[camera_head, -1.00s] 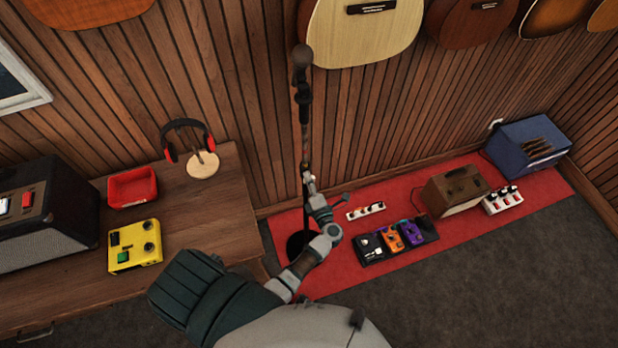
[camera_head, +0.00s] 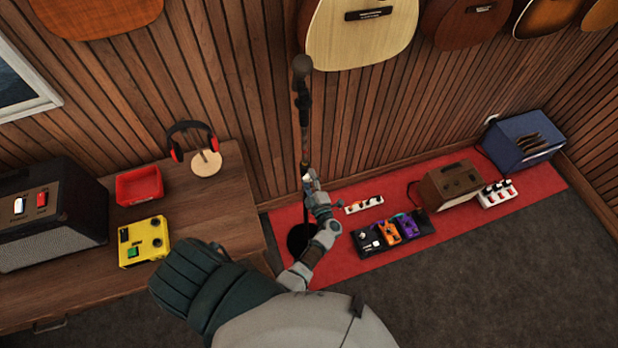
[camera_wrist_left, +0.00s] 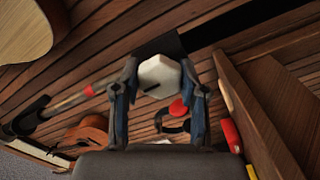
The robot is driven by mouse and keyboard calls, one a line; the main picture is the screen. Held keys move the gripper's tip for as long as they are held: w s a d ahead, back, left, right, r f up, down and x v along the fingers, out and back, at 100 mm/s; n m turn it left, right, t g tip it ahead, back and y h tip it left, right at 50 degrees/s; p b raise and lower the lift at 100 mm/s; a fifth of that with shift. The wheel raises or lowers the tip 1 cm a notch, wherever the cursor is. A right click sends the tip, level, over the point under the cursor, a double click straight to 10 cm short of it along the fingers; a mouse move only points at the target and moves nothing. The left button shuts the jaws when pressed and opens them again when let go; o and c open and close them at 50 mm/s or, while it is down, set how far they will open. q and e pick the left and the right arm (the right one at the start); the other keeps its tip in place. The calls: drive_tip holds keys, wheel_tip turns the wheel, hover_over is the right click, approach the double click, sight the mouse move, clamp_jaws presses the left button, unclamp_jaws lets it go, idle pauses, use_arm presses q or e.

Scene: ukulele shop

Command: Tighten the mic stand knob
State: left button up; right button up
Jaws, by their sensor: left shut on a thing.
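The mic stand (camera_head: 304,130) stands upright in front of the slatted wall. The microphone (camera_head: 301,66) is at its top and its round dark base (camera_head: 301,238) is on the red mat, partly behind my arm. My left gripper (camera_head: 309,182) is at the middle of the pole, small in the head view. In the left wrist view, my left gripper (camera_wrist_left: 159,88) has its two fingers on either side of a pale faceted knob (camera_wrist_left: 160,74) and is shut on it. A dark line marks the knob's face. My right gripper is not in view.
The wooden desk (camera_head: 225,221) at left bears an amplifier (camera_head: 48,215), a red tray (camera_head: 139,186), a yellow pedal (camera_head: 144,242) and headphones (camera_head: 192,140). Several pedals (camera_head: 393,232) and a brown amplifier (camera_head: 450,184) are right of the stand. Guitars (camera_head: 362,30) hang above.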

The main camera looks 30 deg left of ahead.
use_arm(q)
drive_tip(key=shift+s+d+f+m, duration=0.1)
drive_tip(key=shift+d+f+m, duration=0.05)
drive_tip(key=shift+f+m, duration=0.2)
drive_tip(key=o, duration=1)
drive_tip(key=shift+o, duration=0.7)
drive_tip(key=shift+r, duration=0.15)
drive_tip(key=v, duration=0.7)
drive_tip(key=shift+d, duration=0.3)
